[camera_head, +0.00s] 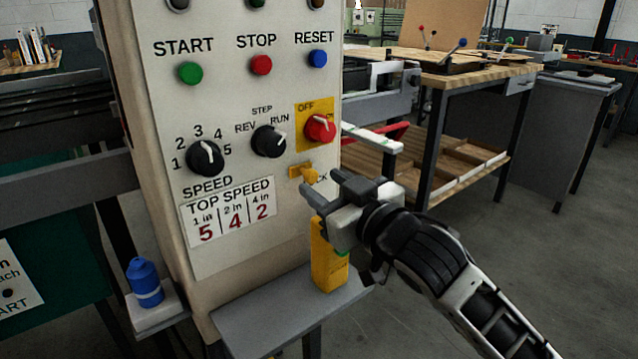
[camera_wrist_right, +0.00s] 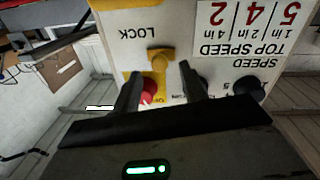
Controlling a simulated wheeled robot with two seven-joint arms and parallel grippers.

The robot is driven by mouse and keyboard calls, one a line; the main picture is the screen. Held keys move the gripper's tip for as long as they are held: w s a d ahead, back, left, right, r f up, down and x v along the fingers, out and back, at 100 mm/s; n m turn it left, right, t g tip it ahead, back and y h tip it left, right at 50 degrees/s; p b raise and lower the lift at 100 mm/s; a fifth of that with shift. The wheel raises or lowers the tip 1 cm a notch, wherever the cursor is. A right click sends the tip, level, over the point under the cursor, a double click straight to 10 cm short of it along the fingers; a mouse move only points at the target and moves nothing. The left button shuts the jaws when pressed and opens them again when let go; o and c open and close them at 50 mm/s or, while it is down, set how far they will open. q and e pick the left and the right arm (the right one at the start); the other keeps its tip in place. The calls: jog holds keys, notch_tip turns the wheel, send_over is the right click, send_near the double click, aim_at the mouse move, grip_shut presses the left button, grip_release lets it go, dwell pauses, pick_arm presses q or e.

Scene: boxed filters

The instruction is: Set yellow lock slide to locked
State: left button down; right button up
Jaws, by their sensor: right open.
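The yellow lock slide (camera_head: 304,172) is on the front of the white control panel, below the red OFF knob (camera_head: 320,128) and above the partly covered LOCK label. My right gripper (camera_head: 326,187) is open and empty, just in front of the panel, slightly below and right of the slide. In the right wrist view, which shows the panel upside down, the slide's knob (camera_wrist_right: 160,60) appears between the two fingertips (camera_wrist_right: 159,72). I see no contact, and the exact gap is hard to tell. My left gripper is not in view.
A yellow box (camera_head: 328,262) stands on a grey shelf (camera_head: 270,310) below my right gripper. A blue bottle (camera_head: 145,283) stands at the lower left. The SPEED dial (camera_head: 205,158) and REV/RUN knob (camera_head: 268,141) are left of the slide.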

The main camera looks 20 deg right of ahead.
aim_at(319, 162)
jog(key=shift+x, duration=1.2)
grip_shut()
jog(key=shift+w+d+p, duration=0.2)
jog(key=shift+w+d, duration=0.05)
jog(key=shift+d, duration=0.35)
jog(key=shift+w+d+p, duration=0.2)
jog(key=shift+d+p, duration=0.05)
jog(key=shift+d, duration=0.35)
jog(key=shift+w+d+p, duration=0.2)
jog(key=shift+w+d, duration=0.05)
jog(key=shift+d, duration=0.4)
grip_release()
jog(key=shift+d, duration=0.1)
